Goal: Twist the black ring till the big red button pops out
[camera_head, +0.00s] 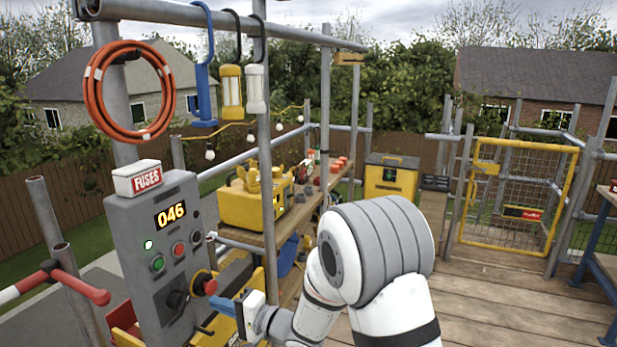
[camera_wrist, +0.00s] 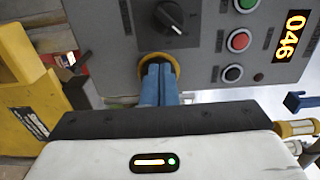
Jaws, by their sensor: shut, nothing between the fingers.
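The big red button (camera_head: 210,287) sits at the lower right of the grey control box (camera_head: 160,235), with a dark collar (camera_head: 199,279) behind it. In the wrist view a yellow ring (camera_wrist: 173,61) shows around my blue fingertips. The red button and any black ring there are hidden behind the fingers. My gripper (camera_head: 222,306) is shut and empty, its fingers pointing at the box close to the button. The closed fingers also show in the wrist view (camera_wrist: 159,72). I cannot tell whether they touch the button.
A black rotary knob (camera_wrist: 178,16) is beside the ring. The box also has a small red button (camera_head: 178,249), a green button (camera_head: 158,263) and a display reading 046 (camera_head: 170,215). A yellow object (camera_wrist: 25,95) stands close at left in the wrist view. Scaffold poles surround the box.

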